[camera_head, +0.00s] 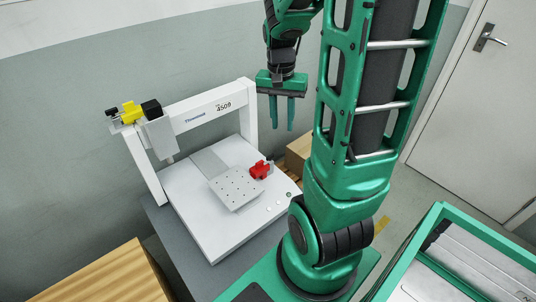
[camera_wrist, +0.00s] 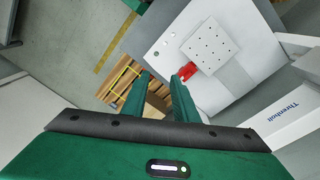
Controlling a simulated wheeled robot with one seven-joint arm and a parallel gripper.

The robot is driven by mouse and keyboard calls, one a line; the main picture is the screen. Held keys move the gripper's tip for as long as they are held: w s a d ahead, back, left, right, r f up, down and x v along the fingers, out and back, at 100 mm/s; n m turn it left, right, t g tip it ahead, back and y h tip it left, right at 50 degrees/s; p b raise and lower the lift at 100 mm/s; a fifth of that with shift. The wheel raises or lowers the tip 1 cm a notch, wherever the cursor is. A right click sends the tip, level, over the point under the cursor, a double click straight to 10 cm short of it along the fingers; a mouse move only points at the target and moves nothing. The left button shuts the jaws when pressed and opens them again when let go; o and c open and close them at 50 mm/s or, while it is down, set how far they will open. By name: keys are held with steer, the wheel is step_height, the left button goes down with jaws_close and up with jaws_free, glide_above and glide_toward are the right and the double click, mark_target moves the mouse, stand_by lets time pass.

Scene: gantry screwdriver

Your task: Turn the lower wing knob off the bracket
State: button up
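A white gantry (camera_head: 208,107) spans a white machine bed. At the left end of its crossbeam is a grey-white bracket (camera_head: 161,138) with a yellow part (camera_head: 131,112), a black block (camera_head: 151,109) and small dark pieces (camera_head: 112,113) at its side. I cannot tell which of these is the lower wing knob; they are too small. My gripper (camera_head: 282,127) hangs pointing down, right of the gantry's right post and well away from the bracket. In the wrist view its two fingers (camera_wrist: 162,76) are apart with nothing between them. The bracket is not in the wrist view.
A perforated plate (camera_head: 236,188) and a red part (camera_head: 260,169) sit on the bed (camera_head: 215,231). The red part also shows in the wrist view (camera_wrist: 188,73), beyond the fingers. A wooden box (camera_head: 108,275) stands front left. A pallet (camera_wrist: 126,80) lies below my gripper.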

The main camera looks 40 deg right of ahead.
steer(key=w+d+f+m, duration=0.3)
steer(key=w+d+f, duration=0.1)
steer(key=w+f, duration=0.3)
steer(key=m, duration=0.4)
glide_above(269, 159)
steer(key=d, duration=0.1)
step_height(269, 159, down, 11)
steer(key=shift+y, duration=0.4)
steer(key=f, duration=0.9)
steer(key=shift+w+f, duration=0.25)
steer(key=shift+f, duration=0.15)
